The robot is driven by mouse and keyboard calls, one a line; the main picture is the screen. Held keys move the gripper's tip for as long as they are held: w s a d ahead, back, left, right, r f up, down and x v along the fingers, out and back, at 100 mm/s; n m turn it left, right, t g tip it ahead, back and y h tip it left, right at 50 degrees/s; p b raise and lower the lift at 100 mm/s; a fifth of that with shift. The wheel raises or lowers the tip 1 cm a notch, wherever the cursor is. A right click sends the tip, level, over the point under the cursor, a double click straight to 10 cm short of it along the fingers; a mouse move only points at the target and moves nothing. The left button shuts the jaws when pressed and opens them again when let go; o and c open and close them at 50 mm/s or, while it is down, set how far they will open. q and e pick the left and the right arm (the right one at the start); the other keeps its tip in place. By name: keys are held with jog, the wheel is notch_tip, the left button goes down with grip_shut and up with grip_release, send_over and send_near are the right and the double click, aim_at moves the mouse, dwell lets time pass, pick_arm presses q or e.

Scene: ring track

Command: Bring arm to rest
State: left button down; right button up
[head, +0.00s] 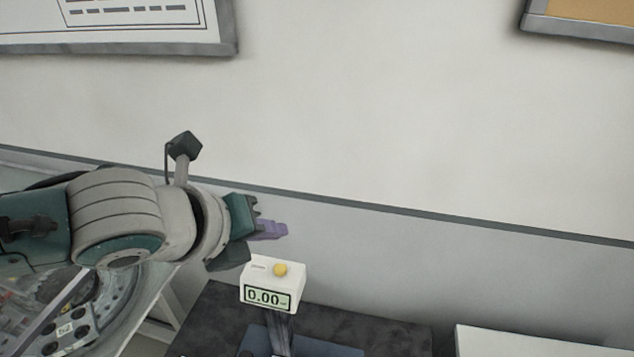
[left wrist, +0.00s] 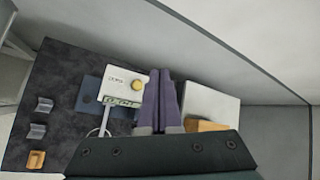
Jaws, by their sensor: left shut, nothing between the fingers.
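My left gripper (head: 272,230) reaches in from the left in the head view, with its purple fingers pointing right. It is shut and empty, raised in front of the wall, just above and behind a white display box in the picture. In the left wrist view its two purple fingers (left wrist: 159,100) lie side by side, closed together. My right gripper shows in neither view.
The white display box (head: 271,285) has a yellow button and reads 0.00; it stands over a dark table (head: 212,318). A white surface (head: 540,343) is at the lower right. Small grey blocks (left wrist: 38,131) and an orange block (left wrist: 36,159) lie on the dark table.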

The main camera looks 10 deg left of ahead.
pick_arm(q)
jog(key=shift+f, duration=0.1)
dwell(0.5)
jog(key=s+d+r+n+g+p, duration=0.1)
jog(key=s+d+r+n+p, duration=0.15)
jog(key=s+n, duration=0.4)
jog(key=s+d+r+n+g+p, duration=0.1)
jog(key=s+d+r+n, duration=0.2)
jog(key=s+n, duration=0.4)
jog(key=s+a+r+n+g+y+p, duration=0.2)
jog(key=s+a+n, duration=0.8)
jog(key=n, duration=0.5)
notch_tip(320, 180, up, 2)
jog(key=shift+s+a+r+g+y, duration=0.25)
jog(key=shift+s+a+g+y, duration=0.2)
jog(key=shift+s, duration=0.2)
jog(key=shift+d+n, duration=0.1)
jog(key=shift+n, duration=0.15)
